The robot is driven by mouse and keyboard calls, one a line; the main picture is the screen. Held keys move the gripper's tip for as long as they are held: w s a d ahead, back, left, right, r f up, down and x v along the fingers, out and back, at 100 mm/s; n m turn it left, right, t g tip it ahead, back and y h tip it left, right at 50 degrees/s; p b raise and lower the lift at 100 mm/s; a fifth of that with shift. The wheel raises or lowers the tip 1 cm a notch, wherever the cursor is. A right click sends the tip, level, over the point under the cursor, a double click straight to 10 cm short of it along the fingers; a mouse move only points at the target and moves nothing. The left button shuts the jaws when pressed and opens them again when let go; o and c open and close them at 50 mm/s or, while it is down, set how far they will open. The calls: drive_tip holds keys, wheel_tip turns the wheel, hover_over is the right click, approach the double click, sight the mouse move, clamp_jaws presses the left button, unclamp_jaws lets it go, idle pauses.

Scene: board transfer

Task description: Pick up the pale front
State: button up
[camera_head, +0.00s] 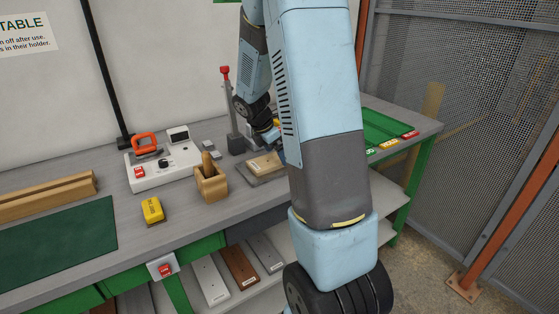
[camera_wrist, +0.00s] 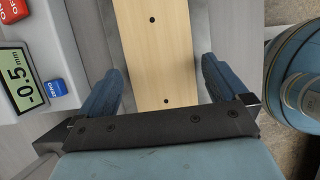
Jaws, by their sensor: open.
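The pale front (camera_wrist: 157,45) is a light wooden board with two small dark holes, running up the middle of the wrist view. In the head view a pale wooden piece (camera_head: 262,164) shows on a grey base on the bench, partly hidden by my arm. My gripper (camera_wrist: 160,82) is open, with one blue finger on each side of the board. A narrow gap seems to show at each finger; I cannot tell whether either touches. The fingers are mostly hidden behind my arm in the head view.
A gauge display reading -0.5 mm (camera_wrist: 25,78) sits left of the board. On the bench (camera_head: 185,222) are a wooden holder (camera_head: 211,182), a yellow object (camera_head: 152,210), a white switch box (camera_head: 160,170) and a red-topped lever (camera_head: 229,105). Several boards lie on the lower shelf.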

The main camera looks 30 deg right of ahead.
drive_tip(key=shift+d+f, duration=0.3)
drive_tip(key=shift+f, duration=0.35)
drive_tip(key=shift+c, duration=0.3)
drive_tip(key=c, duration=1)
drive_tip(key=shift+s+a+r, duration=0.1)
drive_tip(key=shift+r, duration=0.9)
drive_tip(key=shift+s+a+r, duration=0.1)
drive_tip(key=shift+r, duration=0.85)
drive_tip(key=shift+c, duration=0.2)
drive_tip(key=s+a+r, duration=0.7)
drive_tip(key=s+r, duration=0.2)
drive_tip(key=s, duration=0.2)
drive_tip(key=shift+s, duration=0.3)
